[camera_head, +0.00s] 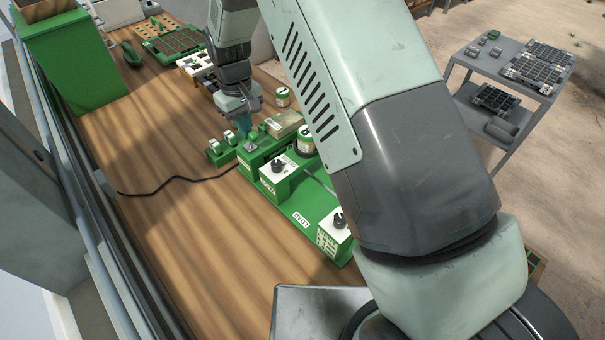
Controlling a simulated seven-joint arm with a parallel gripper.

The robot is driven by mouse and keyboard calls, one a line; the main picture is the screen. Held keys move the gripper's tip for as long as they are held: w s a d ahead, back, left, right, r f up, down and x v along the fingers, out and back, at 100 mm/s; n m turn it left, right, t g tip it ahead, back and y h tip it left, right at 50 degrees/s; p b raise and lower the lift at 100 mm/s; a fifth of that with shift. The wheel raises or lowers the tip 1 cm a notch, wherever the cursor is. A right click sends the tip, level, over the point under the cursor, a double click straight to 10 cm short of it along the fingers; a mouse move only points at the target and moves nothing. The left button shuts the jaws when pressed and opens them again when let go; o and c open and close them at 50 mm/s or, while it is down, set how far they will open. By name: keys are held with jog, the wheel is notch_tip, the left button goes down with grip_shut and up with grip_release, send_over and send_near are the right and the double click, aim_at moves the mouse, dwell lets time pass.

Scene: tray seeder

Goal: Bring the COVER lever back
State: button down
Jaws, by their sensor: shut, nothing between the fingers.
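The green seeder control unit (290,205) runs diagonally across the middle of the bench. The fingertips are just above or against a small grey part (250,146) on the unit's far end; contact is unclear. Two dark knobs on white-topped boxes, a nearer knob (338,219) and a farther knob (280,167), stand along the unit. My arm hides part of the unit's right side.
Small green-and-white pieces (215,148) stand left of the gripper. A tan box (284,124) and round cans (282,97) stand to its right. A black cable (165,184) crosses the wooden bench (190,240). The bench's near left is clear. A grey cart (500,75) stands right.

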notch_tip(320, 180, up, 6)
jog(key=w+a, duration=0.1)
jog(key=shift+a+r, duration=0.15)
jog(key=shift+r, duration=0.1)
dwell(0.6)
jog(key=shift+w+r, duration=0.1)
dwell(0.3)
jog(key=s+d+r+m+t, duration=0.2)
jog(key=s+d+r, duration=0.2)
jog(key=d+r, duration=0.5)
jog(key=s+d+r+m+t, duration=0.1)
jog(key=s+d+r+m, duration=0.1)
jog(key=s+d+r, duration=0.55)
jog(key=s+d+r+m+t, duration=0.1)
jog(key=s+d+r+m, duration=0.1)
jog(key=s+d, duration=0.3)
jog(key=s+d+r+m+t, duration=0.1)
jog(key=s+d+r, duration=0.3)
jog(key=s, duration=0.8)
jog(key=d+m, duration=0.1)
jog(key=d, duration=0.1)
jog(key=shift+s+d+r+m+t, duration=0.15)
jog(key=shift+d+r+m+t, duration=0.15)
jog(key=shift+t, duration=0.1)
